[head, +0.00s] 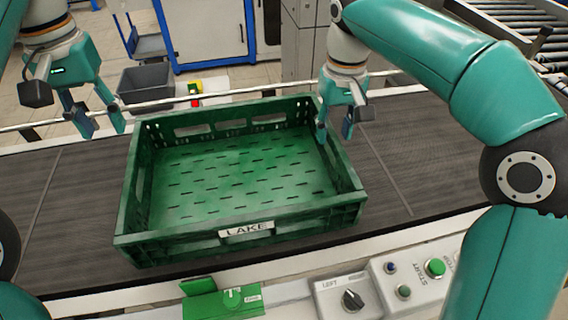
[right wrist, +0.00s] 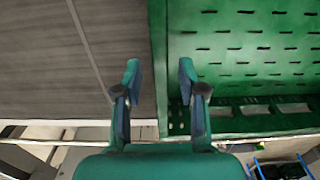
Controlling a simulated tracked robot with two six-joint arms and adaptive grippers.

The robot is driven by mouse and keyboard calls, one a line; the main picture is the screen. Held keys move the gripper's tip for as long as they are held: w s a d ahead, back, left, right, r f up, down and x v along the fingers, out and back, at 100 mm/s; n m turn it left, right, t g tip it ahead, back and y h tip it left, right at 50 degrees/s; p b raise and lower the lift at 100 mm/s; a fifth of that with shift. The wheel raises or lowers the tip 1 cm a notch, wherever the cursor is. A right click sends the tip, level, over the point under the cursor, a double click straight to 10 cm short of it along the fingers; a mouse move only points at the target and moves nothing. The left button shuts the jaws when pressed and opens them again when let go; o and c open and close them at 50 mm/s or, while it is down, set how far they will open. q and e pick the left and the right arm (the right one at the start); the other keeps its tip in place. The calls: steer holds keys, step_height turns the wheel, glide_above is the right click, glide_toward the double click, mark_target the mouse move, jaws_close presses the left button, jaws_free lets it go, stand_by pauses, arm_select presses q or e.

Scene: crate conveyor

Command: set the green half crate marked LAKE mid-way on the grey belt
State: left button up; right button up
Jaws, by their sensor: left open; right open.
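The green half crate (head: 300,219) sits on the dark grey belt (head: 85,190), with a white LAKE label on its near wall. It is empty and upright. My right gripper (head: 334,133) is open at the crate's right wall near the far corner. In the right wrist view, the crate wall (right wrist: 157,50) runs between the two open fingers (right wrist: 159,72); how far down they reach is unclear. My left gripper (head: 101,127) is open and empty, left of the crate's far left corner, above the belt's far edge and apart from the crate.
A control panel with a dark knob (head: 352,299) and a green START button (head: 435,267) lies along the near side. A metal rail (head: 230,95) runs along the far side. A grey bin (head: 146,84) stands beyond. Belt is clear left and right of the crate.

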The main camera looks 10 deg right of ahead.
step_height(320, 180, up, 10)
stand_by(0.5)
stand_by(0.5)
